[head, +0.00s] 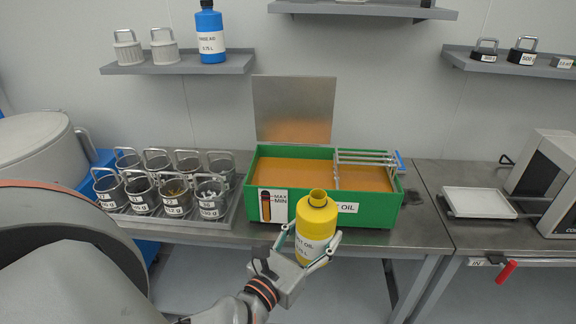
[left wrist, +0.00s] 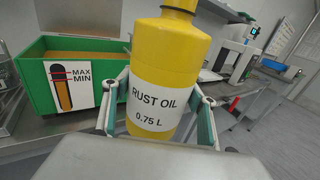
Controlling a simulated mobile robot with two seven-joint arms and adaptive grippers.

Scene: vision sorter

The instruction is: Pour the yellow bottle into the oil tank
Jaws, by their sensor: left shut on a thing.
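The yellow bottle (head: 316,222), labelled as rust oil, is upright with its neck open at the top. My left gripper (head: 305,258) is shut on its lower body, in front of the table edge. In the left wrist view, the fingers (left wrist: 160,112) press both sides of the yellow bottle (left wrist: 168,62). The oil tank (head: 380,212) is a green box of orange-brown oil behind the bottle, with its lid raised. The tank also shows at left in the left wrist view (left wrist: 35,90). The bottle hides part of the tank's front. My right gripper is not in view.
A metal rack (head: 342,158) lies across the tank's right part. A tray of labelled metal cups (head: 230,222) stands to the left. A white tray (head: 478,203) and a machine (head: 545,160) stand to the right. A shelf (head: 180,68) holds a blue bottle (head: 210,35).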

